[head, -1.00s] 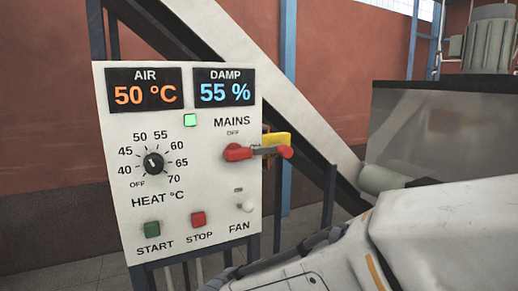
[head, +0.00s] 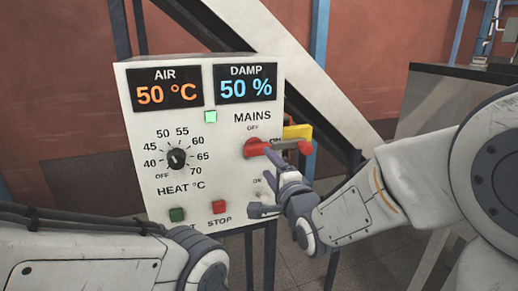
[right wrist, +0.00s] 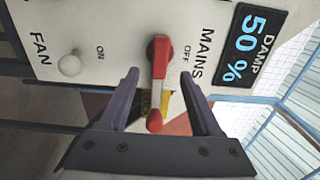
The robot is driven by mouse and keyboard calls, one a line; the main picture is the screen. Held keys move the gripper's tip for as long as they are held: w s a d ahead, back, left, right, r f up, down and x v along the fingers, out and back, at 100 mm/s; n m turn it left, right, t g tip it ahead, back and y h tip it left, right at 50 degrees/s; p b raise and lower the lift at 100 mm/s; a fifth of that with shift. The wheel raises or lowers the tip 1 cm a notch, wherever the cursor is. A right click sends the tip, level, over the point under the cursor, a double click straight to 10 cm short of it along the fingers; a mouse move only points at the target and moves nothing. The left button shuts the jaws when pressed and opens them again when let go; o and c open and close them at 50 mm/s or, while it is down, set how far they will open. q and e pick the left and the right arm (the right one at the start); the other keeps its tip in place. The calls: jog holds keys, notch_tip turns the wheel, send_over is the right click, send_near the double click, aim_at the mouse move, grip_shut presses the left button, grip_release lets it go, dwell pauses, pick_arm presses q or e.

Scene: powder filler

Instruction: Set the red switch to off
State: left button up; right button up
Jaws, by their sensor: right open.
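The red switch (head: 257,147) is the MAINS rotary handle on the white control panel. Its lever points sideways to the right, toward the ON label, ending in a red tip (head: 305,147); the OFF label is above its hub. In the right wrist view the red handle (right wrist: 160,60) lies between my open fingers, with a visible gap on each side. My right gripper (head: 268,185) is open in front of the panel, by the switch, and partly covers the lever and ON label. It also shows in the right wrist view (right wrist: 159,80). My left gripper is out of view.
The panel (head: 134,112) also carries a heat dial (head: 177,159), a green START button (head: 177,214) and a red STOP button (head: 219,207). A yellow piece (head: 298,131) sits behind the lever. The fan switch (right wrist: 70,65) is below the MAINS switch.

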aim_at(258, 152)
jog(key=p+x, duration=0.2)
jog(key=x, duration=0.4)
jog(key=shift+w+a+r+p, duration=0.1)
jog(key=shift+w+p, duration=0.2)
jog(key=shift+p, duration=0.1)
jog(key=shift+w+a, duration=0.2)
jog(key=shift+w, duration=0.25)
